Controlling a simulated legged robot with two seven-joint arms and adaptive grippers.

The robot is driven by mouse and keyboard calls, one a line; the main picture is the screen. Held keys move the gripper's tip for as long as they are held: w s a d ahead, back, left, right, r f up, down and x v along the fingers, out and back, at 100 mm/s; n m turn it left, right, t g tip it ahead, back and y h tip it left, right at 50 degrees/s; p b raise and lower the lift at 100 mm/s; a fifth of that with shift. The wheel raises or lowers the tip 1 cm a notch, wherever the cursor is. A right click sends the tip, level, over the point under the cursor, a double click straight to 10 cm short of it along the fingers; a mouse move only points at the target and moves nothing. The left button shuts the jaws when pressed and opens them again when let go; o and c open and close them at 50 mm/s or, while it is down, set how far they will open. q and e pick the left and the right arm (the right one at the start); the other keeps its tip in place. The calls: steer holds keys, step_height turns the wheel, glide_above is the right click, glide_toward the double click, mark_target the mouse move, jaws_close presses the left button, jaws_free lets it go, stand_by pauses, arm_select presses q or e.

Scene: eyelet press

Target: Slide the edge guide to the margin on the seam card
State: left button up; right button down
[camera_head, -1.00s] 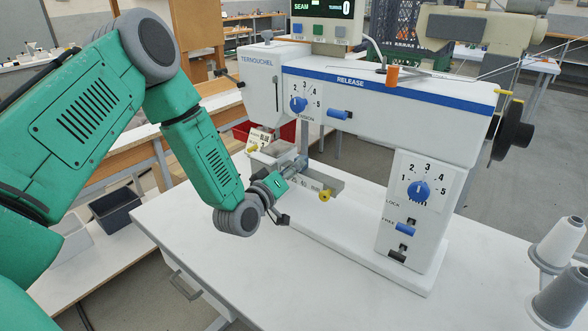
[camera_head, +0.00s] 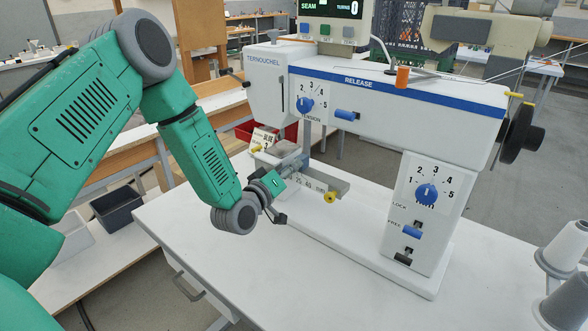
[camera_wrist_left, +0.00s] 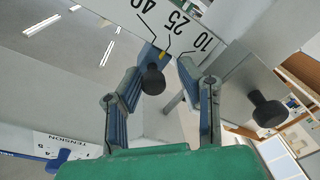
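The sewing-type press (camera_head: 375,95) stands on the white table with a scale bar (camera_head: 312,183) low at its front left. In the left wrist view the scale (camera_wrist_left: 178,22) reads 10, 25 and 40, with a small yellow pointer (camera_wrist_left: 163,56) below the numbers, its exact mark unclear. The edge guide itself is hard to make out; a dark round knob (camera_wrist_left: 153,79) shows between my fingers. My left gripper (camera_head: 282,193) is at the scale bar; its fingers (camera_wrist_left: 160,72) are apart around the knob, no firm grip visible. The seam card (camera_head: 263,138) stands behind, its writing too small to read.
Another dark knob (camera_wrist_left: 267,108) is at right in the wrist view. Thread cones (camera_head: 562,248) stand at right. The front of the table (camera_head: 290,285) is clear.

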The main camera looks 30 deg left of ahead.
arm_select(q)
steer(key=shift+r, duration=0.1)
steer(key=shift+d, duration=0.15)
steer(key=shift+s, duration=0.3)
steer(key=s, duration=1.1)
steer(key=shift+s, duration=0.15)
